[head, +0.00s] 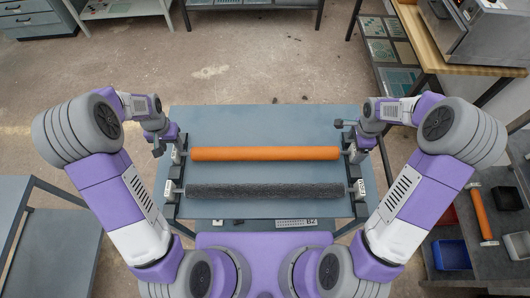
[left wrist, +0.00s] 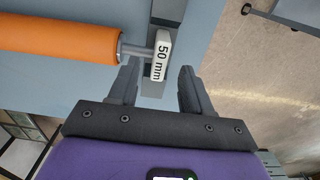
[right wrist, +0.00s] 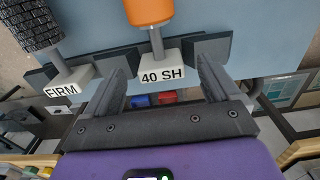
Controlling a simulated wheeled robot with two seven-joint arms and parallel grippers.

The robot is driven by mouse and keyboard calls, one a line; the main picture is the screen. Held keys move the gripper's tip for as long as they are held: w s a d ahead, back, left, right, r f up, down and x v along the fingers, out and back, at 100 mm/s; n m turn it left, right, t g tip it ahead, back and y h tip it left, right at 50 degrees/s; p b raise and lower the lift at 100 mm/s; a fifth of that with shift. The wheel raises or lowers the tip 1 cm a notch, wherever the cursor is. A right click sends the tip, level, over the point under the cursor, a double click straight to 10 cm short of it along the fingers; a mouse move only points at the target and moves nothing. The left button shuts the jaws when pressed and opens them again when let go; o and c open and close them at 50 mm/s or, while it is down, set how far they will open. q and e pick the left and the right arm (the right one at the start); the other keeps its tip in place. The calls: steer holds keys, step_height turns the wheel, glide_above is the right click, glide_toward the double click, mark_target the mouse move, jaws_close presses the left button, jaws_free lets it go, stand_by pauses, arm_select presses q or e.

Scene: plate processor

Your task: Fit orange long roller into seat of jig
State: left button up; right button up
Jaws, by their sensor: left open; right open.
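The orange long roller (head: 265,154) lies level across the blue-grey table, its shaft ends carrying white blocks. The left wrist view shows its orange end (left wrist: 60,40) and a block labelled "50 mm" (left wrist: 161,56); the right wrist view shows a block labelled "40 SH" (right wrist: 161,75). My left gripper (head: 155,143) is open, its fingers on either side of the "50 mm" block. My right gripper (head: 348,136) is open, its fingers on either side of the "40 SH" block. Contact cannot be told. Dark brackets (head: 171,207) stand at the table's sides; which is the jig seat is unclear.
A dark grey textured roller (head: 265,190) lies parallel, nearer me; its right block reads "FIRM" (right wrist: 62,91). Table surface (head: 260,120) beyond the orange roller is clear.

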arm_select(q)
steer(key=shift+f, duration=1.25)
arm_select(e)
steer(key=shift+f, duration=1.25)
arm_select(q)
steer(key=c, duration=0.8)
arm_select(e)
steer(key=c, duration=0.8)
arm_select(q)
jaws_close()
arm_select(e)
jaws_close()
